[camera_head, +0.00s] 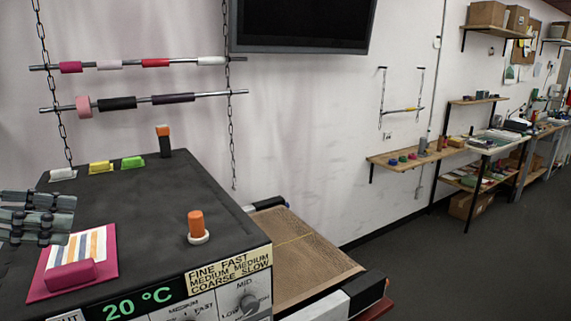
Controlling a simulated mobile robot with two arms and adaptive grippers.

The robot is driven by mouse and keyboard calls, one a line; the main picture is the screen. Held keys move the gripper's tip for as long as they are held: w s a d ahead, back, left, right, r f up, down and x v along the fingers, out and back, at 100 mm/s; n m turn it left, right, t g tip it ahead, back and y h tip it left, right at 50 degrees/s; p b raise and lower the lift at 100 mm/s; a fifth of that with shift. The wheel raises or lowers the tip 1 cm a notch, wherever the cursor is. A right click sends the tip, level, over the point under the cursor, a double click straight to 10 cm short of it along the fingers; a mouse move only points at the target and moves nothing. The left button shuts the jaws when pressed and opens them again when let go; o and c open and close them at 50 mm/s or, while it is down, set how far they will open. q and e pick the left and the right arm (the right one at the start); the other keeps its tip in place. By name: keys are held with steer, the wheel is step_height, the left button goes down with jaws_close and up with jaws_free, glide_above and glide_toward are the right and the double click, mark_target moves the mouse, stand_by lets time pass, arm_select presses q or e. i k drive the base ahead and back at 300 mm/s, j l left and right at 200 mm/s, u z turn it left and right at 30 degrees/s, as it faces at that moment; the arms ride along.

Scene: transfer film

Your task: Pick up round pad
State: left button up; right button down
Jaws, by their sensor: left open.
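A round pad with a white disc base and an upright orange cylindrical handle (196,223) stands on the dark top of the machine (150,210), near its front right corner. My left gripper (71,220) comes in from the left edge with its fingers apart and nothing between them. It is well to the left of the round pad, over the left part of the machine top. My right gripper is not in view.
A magenta board with a striped sheet (92,240) and a magenta block (71,275) lie below the left gripper. White, yellow and green blocks (132,162) and an orange-topped black piece (164,146) stand along the back. A brown conveyor bed (290,250) lies right.

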mark_target(197, 234)
steer(key=k+l, duration=0.1)
steer(key=l, duration=0.5)
steer(key=k+l, duration=0.1)
steer(key=l, duration=1.1)
steer(key=k, duration=0.05)
